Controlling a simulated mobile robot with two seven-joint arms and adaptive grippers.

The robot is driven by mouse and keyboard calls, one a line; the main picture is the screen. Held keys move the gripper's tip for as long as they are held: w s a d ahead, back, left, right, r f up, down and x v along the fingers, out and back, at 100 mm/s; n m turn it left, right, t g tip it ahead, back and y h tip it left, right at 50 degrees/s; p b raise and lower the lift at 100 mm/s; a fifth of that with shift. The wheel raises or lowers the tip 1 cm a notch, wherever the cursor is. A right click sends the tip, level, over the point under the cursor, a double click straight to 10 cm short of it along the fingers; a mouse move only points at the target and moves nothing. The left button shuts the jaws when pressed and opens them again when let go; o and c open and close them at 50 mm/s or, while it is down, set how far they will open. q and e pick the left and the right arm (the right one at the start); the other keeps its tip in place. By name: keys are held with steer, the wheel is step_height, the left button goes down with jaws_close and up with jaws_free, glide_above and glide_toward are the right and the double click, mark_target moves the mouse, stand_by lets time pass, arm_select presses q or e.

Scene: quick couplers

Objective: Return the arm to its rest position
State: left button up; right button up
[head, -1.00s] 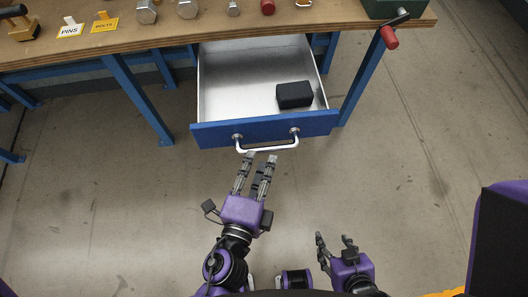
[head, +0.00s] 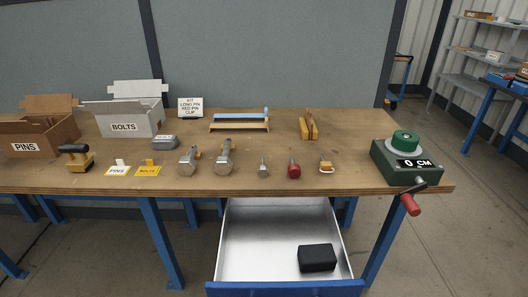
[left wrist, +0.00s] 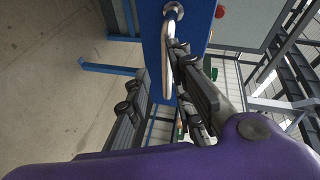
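The workbench drawer (head: 285,230) stands pulled out under the bench, with a black block (head: 317,258) inside at its front right. Its blue front (head: 285,289) is cut by the lower edge of the head view. In the left wrist view my left gripper (left wrist: 155,63) is open, its fingers apart. The drawer's metal handle (left wrist: 167,65) appears between them, close to the right-hand finger; whether they touch I cannot tell. Neither of my grippers shows in the head view now.
The bench (head: 60,178) carries a PINS box (head: 25,149), a BOLTS box (head: 124,127), several couplers and pins, and a green crank device (head: 407,163) at its right end. Shelves (head: 480,60) stand at the far right. Open floor lies right of the bench.

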arm_select(q)
steer(key=s+a+f+n+g+y+p, duration=0.2)
steer(key=s+a+f+n+p, duration=0.1)
steer(key=a+n, duration=0.4)
steer(key=s+a+f+n+g+y+p, duration=0.2)
steer(key=s+a+f+n, duration=0.15)
steer(key=a+n, duration=0.3)
steer(key=s+a+n+g+y+p, duration=0.1)
steer(key=s+a+n+g+p, duration=0.1)
steer(key=s+a+n+p, duration=0.3)
steer(key=s+a, duration=0.1)
steer(key=s, duration=0.1)
steer(key=shift+s+a+r, duration=0.35)
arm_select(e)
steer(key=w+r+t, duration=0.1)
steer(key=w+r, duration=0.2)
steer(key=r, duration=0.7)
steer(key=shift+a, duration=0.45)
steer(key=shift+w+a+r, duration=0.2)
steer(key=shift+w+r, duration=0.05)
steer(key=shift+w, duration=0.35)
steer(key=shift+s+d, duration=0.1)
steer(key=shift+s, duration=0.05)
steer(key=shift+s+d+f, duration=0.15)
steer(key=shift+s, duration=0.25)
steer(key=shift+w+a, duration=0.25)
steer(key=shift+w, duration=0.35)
